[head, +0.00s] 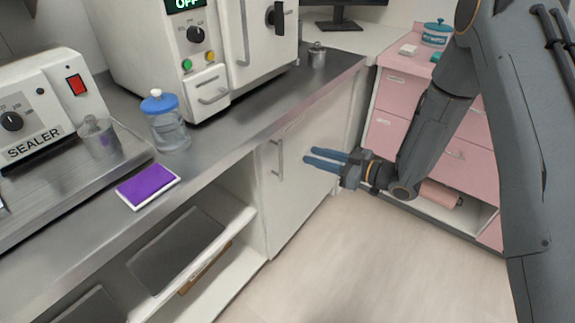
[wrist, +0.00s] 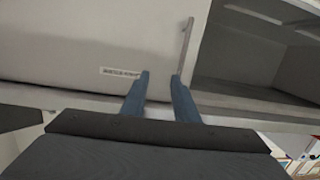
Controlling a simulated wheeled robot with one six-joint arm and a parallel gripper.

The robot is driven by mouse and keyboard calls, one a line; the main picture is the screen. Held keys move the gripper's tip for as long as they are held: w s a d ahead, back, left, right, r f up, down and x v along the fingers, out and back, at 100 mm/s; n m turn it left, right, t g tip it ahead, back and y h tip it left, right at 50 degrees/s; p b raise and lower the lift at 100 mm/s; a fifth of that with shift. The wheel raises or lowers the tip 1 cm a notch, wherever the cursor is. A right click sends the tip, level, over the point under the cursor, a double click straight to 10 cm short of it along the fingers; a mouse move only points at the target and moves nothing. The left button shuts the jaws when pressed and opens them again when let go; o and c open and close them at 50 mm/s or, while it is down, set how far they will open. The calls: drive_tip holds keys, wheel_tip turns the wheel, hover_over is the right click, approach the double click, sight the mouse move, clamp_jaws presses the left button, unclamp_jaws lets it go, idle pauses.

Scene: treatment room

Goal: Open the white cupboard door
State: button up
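The white cupboard door (head: 305,165) is under the steel counter in the head view and looks closed. Its vertical bar handle (head: 278,158) is near the door's left edge. My gripper (head: 308,158) is in front of the door, to the right of the handle, with its two blue fingers apart and nothing between them. In the wrist view the door (wrist: 100,40) fills the upper left, and the handle (wrist: 186,45) stands beyond the right fingertip. My gripper (wrist: 160,80) shows open there too. I see no contact between fingers and handle.
An open shelf (head: 205,285) lies left of the door. The steel counter (head: 235,135) above holds a blue-lidded jar (head: 167,122), a purple-topped pad (head: 148,186) and a sealer (head: 45,110). Pink drawers (head: 395,100) stand at the right. The floor (head: 365,265) before the door is clear.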

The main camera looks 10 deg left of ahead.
drive_tip(key=s+a+f+n+g+y, duration=0.1)
drive_tip(key=a+y, duration=0.1)
drive_tip(key=a, duration=0.7)
drive_tip(key=shift+s+f+g, duration=0.15)
drive_tip(key=shift+s+g, duration=0.05)
drive_tip(key=shift+g, duration=0.1)
clamp_jaws()
